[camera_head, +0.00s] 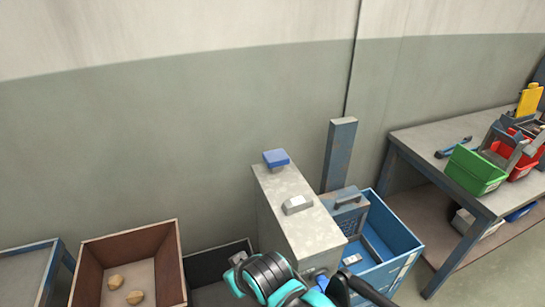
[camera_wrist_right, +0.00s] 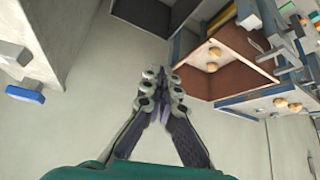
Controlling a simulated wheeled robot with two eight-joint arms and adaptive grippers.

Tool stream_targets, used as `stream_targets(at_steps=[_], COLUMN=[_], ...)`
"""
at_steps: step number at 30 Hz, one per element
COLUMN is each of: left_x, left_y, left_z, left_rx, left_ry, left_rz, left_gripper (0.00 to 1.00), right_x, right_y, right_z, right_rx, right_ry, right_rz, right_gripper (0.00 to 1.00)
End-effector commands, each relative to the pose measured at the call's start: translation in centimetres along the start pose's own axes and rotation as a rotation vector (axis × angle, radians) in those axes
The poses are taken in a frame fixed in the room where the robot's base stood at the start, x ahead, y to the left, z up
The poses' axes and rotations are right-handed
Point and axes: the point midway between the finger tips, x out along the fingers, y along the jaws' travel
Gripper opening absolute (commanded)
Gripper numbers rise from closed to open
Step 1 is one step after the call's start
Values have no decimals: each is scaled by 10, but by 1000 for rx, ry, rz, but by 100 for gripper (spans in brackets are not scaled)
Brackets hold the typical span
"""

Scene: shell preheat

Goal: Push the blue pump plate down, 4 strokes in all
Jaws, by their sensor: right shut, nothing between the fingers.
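The blue pump plate (camera_head: 276,158) sits raised on a short stem on top of a tall grey cabinet (camera_head: 290,215), near its back end. In the right wrist view the blue plate (camera_wrist_right: 25,95) shows at the left edge beside the grey cabinet side. My right gripper (camera_wrist_right: 162,78) is shut and empty, well apart from the plate. In the head view my right arm's teal and black wrist is at the bottom middle, in front of the cabinet; its fingertips are not clear there. My left gripper is not in view.
A small light block (camera_head: 297,205) lies on the cabinet top. A brown bin (camera_head: 90,275) with potato-like lumps and a dark bin (camera_head: 197,270) stand left. A blue crate (camera_head: 400,240) stands right. A workbench (camera_head: 420,150) holds a green bin (camera_head: 475,170) and a red bin (camera_head: 522,168).

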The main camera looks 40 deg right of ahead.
Motion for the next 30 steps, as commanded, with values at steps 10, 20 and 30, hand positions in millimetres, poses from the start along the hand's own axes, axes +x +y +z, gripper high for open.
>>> stream_targets(at_steps=[10, 20, 30], left_x=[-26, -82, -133], left_y=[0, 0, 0], left_z=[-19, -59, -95], left_rx=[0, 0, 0], left_ry=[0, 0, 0], left_rz=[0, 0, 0], left_gripper=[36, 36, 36], right_x=[-18, -2, 58], right_y=[24, 141, 319], right_z=[-80, -252, -332], right_rx=[131, 484, 816], right_ry=[15, 79, 178], right_rz=[9, 31, 53], right_gripper=[0, 0, 0])
